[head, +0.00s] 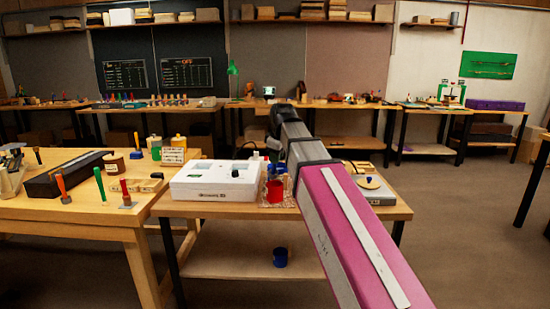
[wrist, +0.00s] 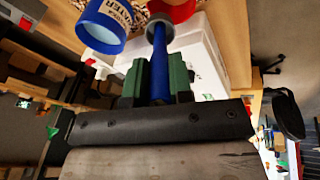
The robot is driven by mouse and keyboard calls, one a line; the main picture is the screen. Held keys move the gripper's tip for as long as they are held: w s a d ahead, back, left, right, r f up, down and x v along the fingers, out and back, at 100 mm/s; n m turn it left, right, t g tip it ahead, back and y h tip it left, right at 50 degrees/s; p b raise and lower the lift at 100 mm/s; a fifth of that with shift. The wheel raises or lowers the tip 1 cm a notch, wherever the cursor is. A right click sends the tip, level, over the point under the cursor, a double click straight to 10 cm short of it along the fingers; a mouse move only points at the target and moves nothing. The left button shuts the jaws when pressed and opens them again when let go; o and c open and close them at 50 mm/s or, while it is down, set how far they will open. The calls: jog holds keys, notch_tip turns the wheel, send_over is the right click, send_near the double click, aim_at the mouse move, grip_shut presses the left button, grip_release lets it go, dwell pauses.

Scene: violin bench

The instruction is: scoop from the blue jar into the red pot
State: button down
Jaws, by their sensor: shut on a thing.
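My gripper (wrist: 160,80) is shut on the blue handle (wrist: 159,55) of a scoop with a round grey head (wrist: 160,28). The red pot (head: 275,191) stands on the middle table, just right of the white machine. In the wrist view the red pot (wrist: 178,10) is cut off by the top edge, just beyond the scoop head. I cannot tell what the scoop holds. In the head view my arm hides the gripper and much of the area beside the pot.
The white machine (head: 214,181) takes up the table's left part. A grey device (head: 371,188) stands at the table's right. The left bench (head: 80,211) carries tools, bottles and a dark case. Floor to the right is clear.

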jog(key=w+g, duration=0.1)
jog(key=g, duration=0.1)
jog(key=w+a+r+g+h, duration=0.1)
jog(key=w, duration=0.1)
jog(key=shift+a+r+g+h, duration=0.1)
jog(key=shift+g+h, duration=0.2)
jog(key=shift+g, duration=0.1)
jog(key=shift+s+r, duration=0.2)
jog(key=shift+r, duration=1.45)
jog(key=w+d+r+t, duration=0.2)
jog(key=w, duration=1)
notch_tip(320, 180, down, 13)
jog(key=shift+w, duration=0.2)
jog(key=shift+d+r, duration=0.1)
dwell(0.3)
notch_tip(320, 180, up, 14)
dwell(1.2)
